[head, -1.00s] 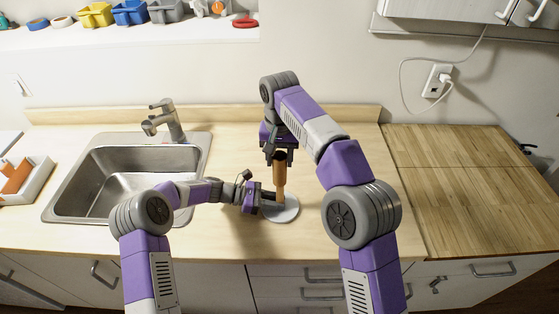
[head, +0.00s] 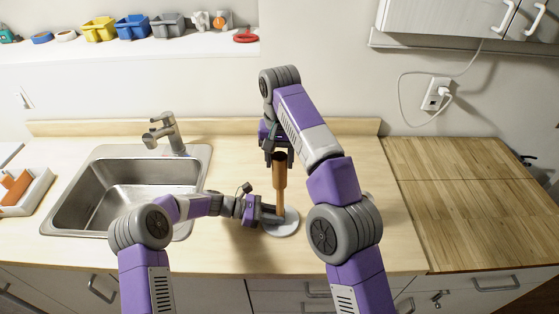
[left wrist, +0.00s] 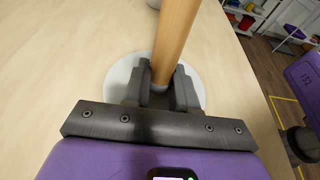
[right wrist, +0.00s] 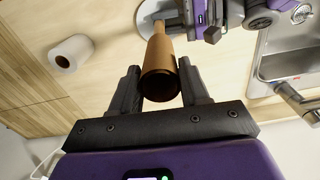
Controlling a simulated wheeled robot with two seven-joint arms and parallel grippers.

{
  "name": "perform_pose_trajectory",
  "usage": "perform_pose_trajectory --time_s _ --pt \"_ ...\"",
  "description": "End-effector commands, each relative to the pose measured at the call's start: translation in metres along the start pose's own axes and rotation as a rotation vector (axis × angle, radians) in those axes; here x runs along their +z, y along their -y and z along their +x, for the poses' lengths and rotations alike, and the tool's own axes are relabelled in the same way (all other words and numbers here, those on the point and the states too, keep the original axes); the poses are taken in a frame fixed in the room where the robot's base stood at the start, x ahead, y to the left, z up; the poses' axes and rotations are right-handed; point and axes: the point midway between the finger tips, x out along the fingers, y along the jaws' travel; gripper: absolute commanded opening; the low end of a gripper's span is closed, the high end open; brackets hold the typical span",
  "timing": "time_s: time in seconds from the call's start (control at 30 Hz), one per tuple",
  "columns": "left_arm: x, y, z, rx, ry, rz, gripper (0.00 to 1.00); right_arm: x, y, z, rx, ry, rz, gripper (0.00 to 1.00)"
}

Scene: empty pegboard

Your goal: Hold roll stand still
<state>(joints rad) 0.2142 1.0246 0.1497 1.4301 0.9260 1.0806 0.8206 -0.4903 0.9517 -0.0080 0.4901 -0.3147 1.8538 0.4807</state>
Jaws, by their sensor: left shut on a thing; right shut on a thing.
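The roll stand has a round grey base (head: 284,228) and an upright wooden pole (left wrist: 172,45). It stands on the counter right of the sink. My left gripper (head: 272,213) is shut on the foot of the pole, just above the base; its fingers also show in the left wrist view (left wrist: 163,92). A brown cardboard tube (head: 279,168) sits around the upper pole, its open end facing the camera in the right wrist view (right wrist: 160,82). My right gripper (right wrist: 160,83) is shut on the tube's upper end from above.
The sink (head: 120,190) and faucet (head: 167,130) are at left. A darker wooden counter (head: 470,200) is at right. A shelf (head: 120,60) holds bins above.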

Motion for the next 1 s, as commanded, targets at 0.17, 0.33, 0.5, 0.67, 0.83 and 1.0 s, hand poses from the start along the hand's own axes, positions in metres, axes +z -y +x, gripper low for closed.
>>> perform_pose_trajectory --time_s 0.17,0.33,0.5,0.67,0.83,1.0 --pt "0.001 0.000 0.000 0.000 0.002 0.001 0.05 0.000 0.000 -0.001 0.000 0.000 0.000 0.02" --pt "0.002 -0.001 0.000 0.000 0.004 0.002 0.39 0.000 0.000 -0.001 0.000 0.000 0.000 0.02" --pt "0.001 0.000 0.000 0.000 0.002 0.001 0.57 0.000 0.000 -0.001 0.000 0.000 0.000 0.02" --pt "-0.001 0.000 0.000 0.000 -0.001 -0.001 0.57 0.000 0.000 -0.001 0.000 0.000 0.000 0.02" --pt "-0.001 -0.001 -0.008 0.002 -0.002 0.000 0.57 0.000 0.000 -0.001 0.000 0.000 0.000 0.02" --pt "0.000 -0.001 -0.037 0.006 -0.002 0.001 0.57 0.000 0.000 -0.001 0.000 0.000 0.000 0.02"
